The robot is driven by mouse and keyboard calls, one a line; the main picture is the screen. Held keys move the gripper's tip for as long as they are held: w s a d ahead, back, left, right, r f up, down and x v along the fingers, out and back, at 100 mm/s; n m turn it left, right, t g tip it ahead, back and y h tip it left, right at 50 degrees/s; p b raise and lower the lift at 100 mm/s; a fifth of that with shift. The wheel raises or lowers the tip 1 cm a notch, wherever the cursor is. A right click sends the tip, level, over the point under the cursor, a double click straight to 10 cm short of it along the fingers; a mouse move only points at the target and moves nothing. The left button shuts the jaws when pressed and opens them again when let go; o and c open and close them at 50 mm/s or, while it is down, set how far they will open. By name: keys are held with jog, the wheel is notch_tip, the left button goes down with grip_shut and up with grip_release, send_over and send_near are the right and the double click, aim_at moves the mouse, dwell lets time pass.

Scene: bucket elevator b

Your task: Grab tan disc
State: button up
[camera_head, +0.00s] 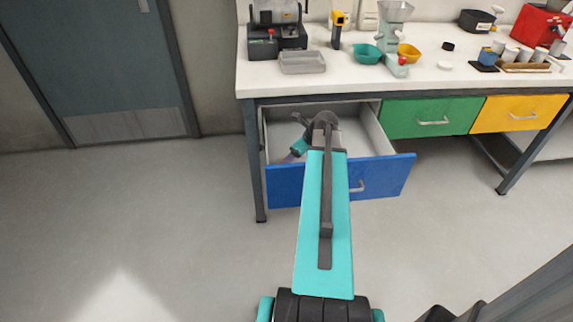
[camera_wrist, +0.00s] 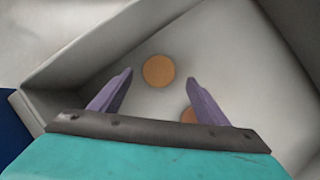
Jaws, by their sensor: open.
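A round tan disc (camera_wrist: 158,71) lies flat on the drawer floor in the wrist view, in line with the gap between my fingertips. A second tan or orange-brown disc (camera_wrist: 187,115) shows nearer my gripper's palm, partly hidden by the right finger. My gripper (camera_wrist: 159,79) is open, its two purple fingers apart, with nothing held between them. In the head view my gripper (camera_head: 288,158) reaches down into the open blue drawer (camera_head: 284,188), at its left part. The discs cannot be made out in the head view, and the gripper's height above the floor is unclear.
The drawer's pale walls (camera_wrist: 95,50) stand close around my gripper. The workbench top (camera_head: 330,78) overhangs the drawer's back, with a clear tray (camera_head: 302,62) and bowls on it. Green (camera_head: 428,117) and yellow (camera_head: 518,113) drawers to the right are shut. Floor at left is clear.

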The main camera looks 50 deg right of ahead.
jog(key=shift+x, duration=2)
jog(key=shift+a, duration=0.1)
jog(key=c, duration=1.1)
jog(key=shift+c, duration=0.2)
jog(key=shift+r, duration=0.15)
notch_tip(320, 180, up, 10)
